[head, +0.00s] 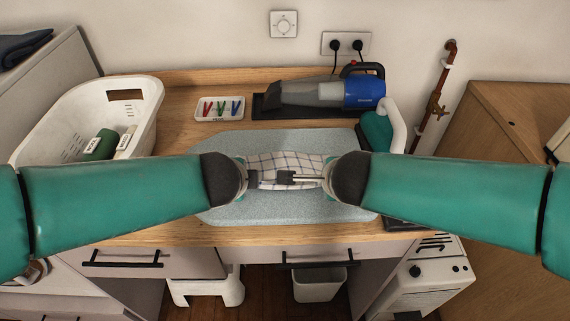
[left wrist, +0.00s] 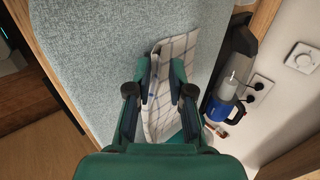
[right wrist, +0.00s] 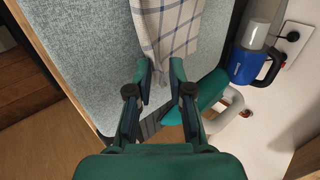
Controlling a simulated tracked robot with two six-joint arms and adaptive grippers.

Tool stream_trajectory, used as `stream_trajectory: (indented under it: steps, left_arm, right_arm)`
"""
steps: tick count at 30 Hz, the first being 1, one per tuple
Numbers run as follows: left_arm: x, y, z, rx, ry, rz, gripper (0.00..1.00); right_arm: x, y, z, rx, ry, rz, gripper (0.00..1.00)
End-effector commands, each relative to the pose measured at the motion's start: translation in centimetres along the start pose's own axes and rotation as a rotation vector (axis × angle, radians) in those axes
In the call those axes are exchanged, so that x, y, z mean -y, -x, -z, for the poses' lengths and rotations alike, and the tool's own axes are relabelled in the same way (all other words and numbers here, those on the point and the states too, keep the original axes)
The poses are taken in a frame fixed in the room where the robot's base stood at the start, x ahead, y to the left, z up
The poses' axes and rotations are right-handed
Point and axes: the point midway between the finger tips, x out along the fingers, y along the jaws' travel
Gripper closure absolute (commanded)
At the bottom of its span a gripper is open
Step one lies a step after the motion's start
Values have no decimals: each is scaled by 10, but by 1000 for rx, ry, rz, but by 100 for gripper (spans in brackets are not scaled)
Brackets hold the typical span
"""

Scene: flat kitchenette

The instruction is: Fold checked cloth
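The checked cloth (head: 285,162), white with dark blue lines, lies as a narrow strip on a grey-blue mat (head: 230,210). My grippers and forearms cover part of it in the head view. My left gripper (head: 252,179) is over the cloth's left part. In the left wrist view the cloth (left wrist: 180,52) shows between and beyond its fingers, which stand apart. My right gripper (head: 290,178) is over the right part. In the right wrist view the cloth (right wrist: 172,25) reaches between its parted fingertips. I see no clear pinch; whether the fingers touch the cloth is hard to tell.
A white basket (head: 140,105) with bottles stands at the left. A small tray of coloured clips (head: 220,108) and a blue-grey handheld vacuum (head: 320,92) are behind the mat. A green-and-white iron-like object (head: 377,131) stands at the right. The mat's front is clear.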

Motion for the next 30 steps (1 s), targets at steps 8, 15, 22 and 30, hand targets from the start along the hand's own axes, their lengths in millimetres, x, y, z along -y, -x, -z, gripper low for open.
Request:
stream_trajectory:
  steps: [8, 15, 22, 30]
  left_arm:
    - [0, 0, 0, 0, 0, 0, 54]
    - [5, 10, 1, -2, 1, 4, 54]
    - [12, 45, 1, -2, 0, 4, 54]
    - [13, 88, 2, -4, -2, 4, 54]
  right_arm:
    - [0, 0, 0, 0, 0, -1, 54]
    - [4, 10, 0, 1, -2, 3, 54]
    - [12, 46, 0, 2, 0, 5, 54]
    - [12, 88, 1, 1, -2, 3, 54]
